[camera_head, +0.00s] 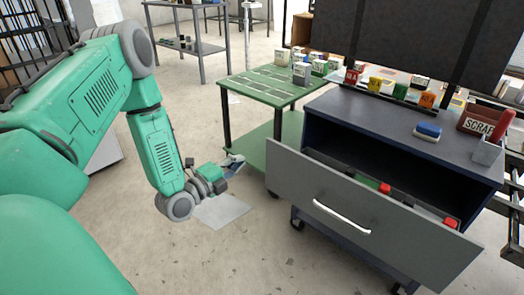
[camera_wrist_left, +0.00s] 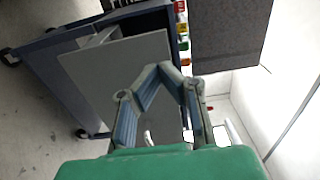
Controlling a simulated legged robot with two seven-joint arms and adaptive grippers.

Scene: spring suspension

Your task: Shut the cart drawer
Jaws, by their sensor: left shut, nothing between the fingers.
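The cart (camera_head: 365,120) is dark blue with castors and stands at the right in the head view. Its drawer (camera_head: 410,240) is pulled well out, with a grey front panel and a white bar handle (camera_head: 341,218). Red, green and dark items show inside the drawer. My left gripper (camera_head: 233,162) is left of the drawer front, apart from it, its fingers shut and empty. In the left wrist view, the shut fingers (camera_wrist_left: 165,68) overlap the grey drawer panel (camera_wrist_left: 85,65) in the picture; no contact can be confirmed. My right gripper is not in view.
A green table (camera_head: 265,85) stands behind the cart's left side. The cart top holds a blue-and-white block (camera_head: 428,131), a bin marked SCRAP (camera_head: 480,121) and a grey holder with a red-handled item. Open floor (camera_head: 235,255) lies before and left of the drawer.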

